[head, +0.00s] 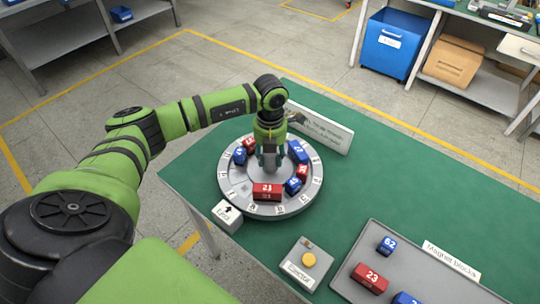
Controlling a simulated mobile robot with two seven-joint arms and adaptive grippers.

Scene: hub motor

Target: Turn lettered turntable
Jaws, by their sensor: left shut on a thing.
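The round grey turntable (238,196) sits on the green table, with small white labels around its rim, too small to read surely. Red and blue numbered blocks stand on it; the front red one (267,192) reads 23. My left gripper (269,163) points down over the turntable's middle, inside the ring of blocks. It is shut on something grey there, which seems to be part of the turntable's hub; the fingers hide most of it. A white block with a black arrow (227,217) stands at the turntable's front left edge. My right gripper is not in view.
A box with a yellow button (308,260) stands in front. A grey tray (400,258) at right holds numbered blocks, beside a "Magnet blocks" label (451,261). A white sign (325,133) stands behind the turntable. The green table (400,190) is clear right of the turntable.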

